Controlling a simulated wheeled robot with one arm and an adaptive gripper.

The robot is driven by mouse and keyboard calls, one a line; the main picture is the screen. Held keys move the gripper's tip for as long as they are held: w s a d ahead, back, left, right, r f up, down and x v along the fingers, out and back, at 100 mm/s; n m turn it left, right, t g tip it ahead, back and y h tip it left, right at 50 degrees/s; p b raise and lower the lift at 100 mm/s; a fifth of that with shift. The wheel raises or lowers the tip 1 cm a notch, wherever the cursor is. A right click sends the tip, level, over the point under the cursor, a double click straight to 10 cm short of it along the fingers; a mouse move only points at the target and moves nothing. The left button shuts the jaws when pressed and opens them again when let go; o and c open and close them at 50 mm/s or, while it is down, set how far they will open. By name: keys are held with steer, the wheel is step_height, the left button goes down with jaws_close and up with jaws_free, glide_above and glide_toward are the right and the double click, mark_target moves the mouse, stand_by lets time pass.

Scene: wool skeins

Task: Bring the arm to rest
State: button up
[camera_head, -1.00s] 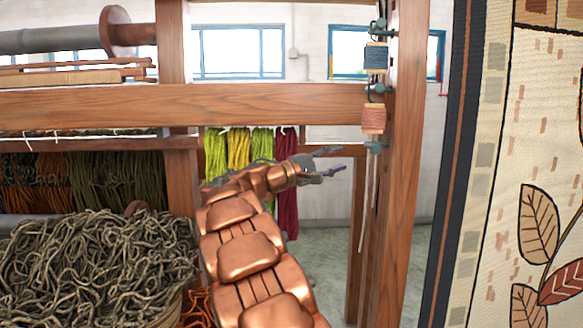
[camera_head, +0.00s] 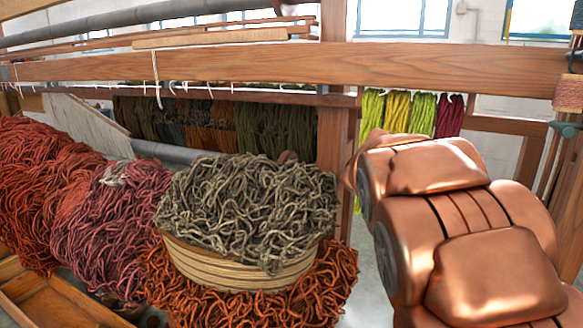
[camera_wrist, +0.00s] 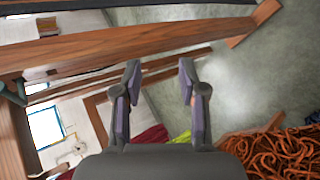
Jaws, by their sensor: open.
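My gripper (camera_wrist: 160,80) shows in the wrist view, with its two dark fingers spread apart and nothing between them. Bare grey floor and a wooden beam lie beyond the fingertips. In the head view my copper-coloured arm fills the lower right, bent and close to the camera. The arm's own links hide my gripper there.
A basket (camera_head: 235,274) heaped with grey-brown wool (camera_head: 245,205) stands left of my arm, among orange and red wool. A wooden loom beam (camera_head: 250,68) crosses behind. Yellow and green skeins (camera_head: 397,112) hang beside a maroon skein (camera_head: 448,117) just behind the arm.

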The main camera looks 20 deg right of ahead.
steer(key=s+a+f+y, duration=0.3)
steer(key=s+a+f, duration=0.2)
steer(key=a, duration=0.6)
steer(key=s+a+f+n+t+y+p, duration=0.1)
steer(key=s+a+f+y, duration=0.3)
steer(key=a, duration=0.7)
steer(key=s+a+f+y, duration=0.3)
steer(key=s+a+f, duration=0.3)
steer(key=a, duration=0.4)
steer(key=shift+s+a+n+y+p, duration=0.3)
steer(key=shift+s+a+n, duration=0.1)
steer(key=shift+d+f, duration=0.1)
